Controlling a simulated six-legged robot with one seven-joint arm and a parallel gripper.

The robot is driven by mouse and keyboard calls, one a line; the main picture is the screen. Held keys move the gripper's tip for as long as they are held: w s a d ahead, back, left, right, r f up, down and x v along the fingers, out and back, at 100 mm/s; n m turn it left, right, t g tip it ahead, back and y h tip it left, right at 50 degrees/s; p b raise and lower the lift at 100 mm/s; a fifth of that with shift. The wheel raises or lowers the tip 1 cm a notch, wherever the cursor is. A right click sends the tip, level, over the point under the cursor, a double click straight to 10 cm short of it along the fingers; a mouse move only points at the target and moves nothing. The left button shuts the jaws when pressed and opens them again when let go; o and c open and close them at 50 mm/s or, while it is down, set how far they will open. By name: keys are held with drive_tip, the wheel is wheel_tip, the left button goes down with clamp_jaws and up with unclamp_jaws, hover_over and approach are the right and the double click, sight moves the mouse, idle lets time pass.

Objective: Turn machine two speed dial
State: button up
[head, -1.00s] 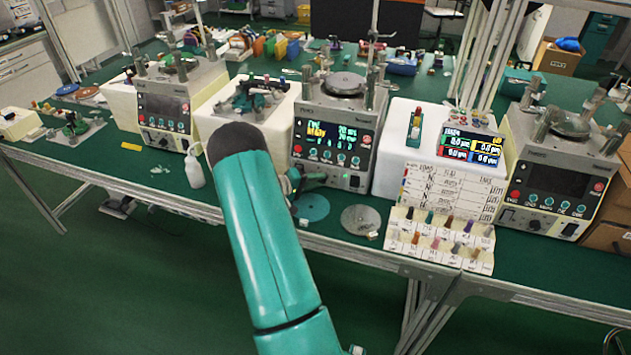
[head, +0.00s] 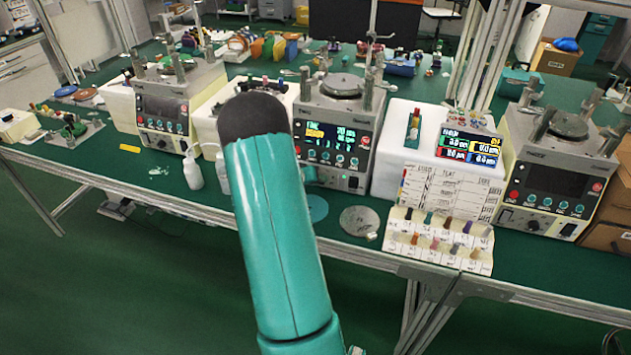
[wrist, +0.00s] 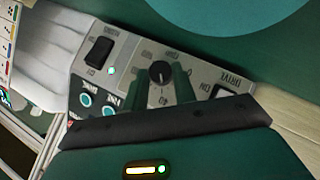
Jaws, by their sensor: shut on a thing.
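Machine two (head: 336,132) is the middle unit with a lit display; its lower left front is partly behind my arm in the head view. In the wrist view its panel shows a black speed dial (wrist: 161,72) with a white pointer line and printed marks around it. My gripper (wrist: 162,77) has its two teal fingers on either side of the dial, shut on it. In the head view only a bit of teal by the lower panel shows past my arm; the dial cannot be made out there.
Beside the dial are a black rocker switch (wrist: 98,50), a small green lamp and teal buttons (wrist: 86,100). A white bottle (head: 193,170) stands left of my arm. A metal disc (head: 360,220) and a rack of coloured pegs (head: 440,240) lie to the right.

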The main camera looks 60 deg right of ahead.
drive_tip(key=t, duration=0.1)
drive_tip(key=m+t, duration=0.1)
drive_tip(key=shift+s+r+t+y, duration=0.15)
drive_tip(key=shift+s+t+y, duration=0.05)
drive_tip(key=shift+t+y, duration=0.1)
drive_tip(key=shift+s+d+m+t+y, duration=0.1)
drive_tip(key=shift+s+m+t+y, duration=0.1)
drive_tip(key=shift+m+t, duration=0.35)
drive_tip(key=shift+s+d+m+t+y, duration=0.15)
drive_tip(key=shift+m+t, duration=0.2)
drive_tip(key=shift+t, duration=0.3)
drive_tip(key=m+t, duration=0.1)
drive_tip(key=t, duration=0.1)
drive_tip(key=s+m+t, duration=0.1)
drive_tip(key=t, duration=0.1)
drive_tip(key=shift+m+t, duration=0.3)
drive_tip(key=shift+t, duration=0.1)
drive_tip(key=t, duration=0.1)
drive_tip(key=m+t, duration=0.2)
drive_tip(key=shift+s+d+f, duration=0.1)
drive_tip(key=shift+s+f, duration=0.15)
drive_tip(key=shift+f, duration=0.1)
drive_tip(key=m+t, duration=0.1)
drive_tip(key=m+t+h, duration=0.1)
drive_tip(key=t, duration=0.1)
drive_tip(key=shift+s+f+m+t, duration=0.1)
drive_tip(key=shift+f+m+t, duration=0.2)
drive_tip(key=o, duration=0.9)
drive_tip(key=shift+o, duration=0.4)
